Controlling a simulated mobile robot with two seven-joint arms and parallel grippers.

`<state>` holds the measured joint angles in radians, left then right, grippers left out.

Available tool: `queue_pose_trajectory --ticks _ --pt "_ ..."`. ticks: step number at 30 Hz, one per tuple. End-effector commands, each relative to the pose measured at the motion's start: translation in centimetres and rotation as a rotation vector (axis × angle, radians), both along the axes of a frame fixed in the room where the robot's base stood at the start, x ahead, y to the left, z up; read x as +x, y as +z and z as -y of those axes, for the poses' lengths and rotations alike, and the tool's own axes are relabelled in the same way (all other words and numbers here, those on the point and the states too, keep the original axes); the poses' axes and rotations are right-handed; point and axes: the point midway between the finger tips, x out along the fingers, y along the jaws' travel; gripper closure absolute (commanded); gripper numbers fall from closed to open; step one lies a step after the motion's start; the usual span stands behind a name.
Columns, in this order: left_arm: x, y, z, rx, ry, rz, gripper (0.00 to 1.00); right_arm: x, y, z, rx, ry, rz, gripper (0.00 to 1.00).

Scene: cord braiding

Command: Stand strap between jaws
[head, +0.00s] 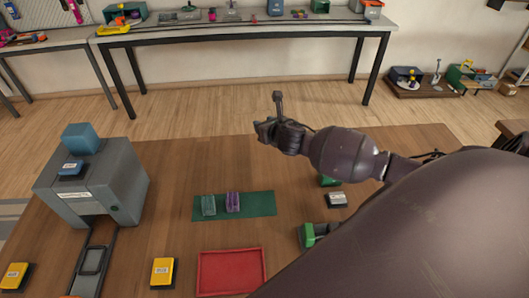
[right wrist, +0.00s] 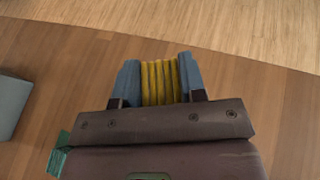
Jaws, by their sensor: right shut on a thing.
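My right gripper (right wrist: 159,80) shows in the right wrist view with its blue fingertips pressed on both sides of a yellow ribbed strap (right wrist: 159,88). In the head view my right gripper (head: 266,131) is in the air over the far edge of the table; the strap cannot be made out there. Two green blocks, perhaps the jaws, are on the right side of the table: one (head: 307,236) nearer and one (head: 329,181) farther back, both partly hidden by my arm. My left gripper is not in view.
A grey machine (head: 120,187) with a blue block on top stands at left. A green mat (head: 259,203) holds a teal and a purple bundle. A red tray (head: 232,272) and a yellow labelled block (head: 163,271) lie in front. A small labelled block (head: 337,199) is between the green blocks.

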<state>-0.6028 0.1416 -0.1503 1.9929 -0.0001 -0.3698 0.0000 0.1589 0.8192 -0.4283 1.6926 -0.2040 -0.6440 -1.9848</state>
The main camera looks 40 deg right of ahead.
Motion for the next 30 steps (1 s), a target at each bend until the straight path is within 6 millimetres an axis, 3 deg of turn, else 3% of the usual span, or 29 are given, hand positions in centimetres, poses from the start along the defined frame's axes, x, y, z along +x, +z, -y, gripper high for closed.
queue_pose_trajectory --ticks 3,9,17,25,30 --pt "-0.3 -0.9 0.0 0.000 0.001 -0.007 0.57 -0.1 -3.0 0.0 0.004 -0.003 -0.003 0.86" --pt "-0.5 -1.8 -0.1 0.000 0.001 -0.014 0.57 0.0 -6.2 0.0 0.002 -0.002 -0.002 0.86" --pt "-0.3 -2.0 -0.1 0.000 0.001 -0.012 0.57 0.0 -7.5 0.0 0.001 -0.001 0.000 0.86" --pt "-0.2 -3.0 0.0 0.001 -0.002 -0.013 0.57 -0.1 -11.1 0.0 0.002 -0.003 -0.003 0.86" --pt "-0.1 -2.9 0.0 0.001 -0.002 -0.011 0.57 0.0 -11.2 0.0 -0.001 0.000 0.001 0.86"
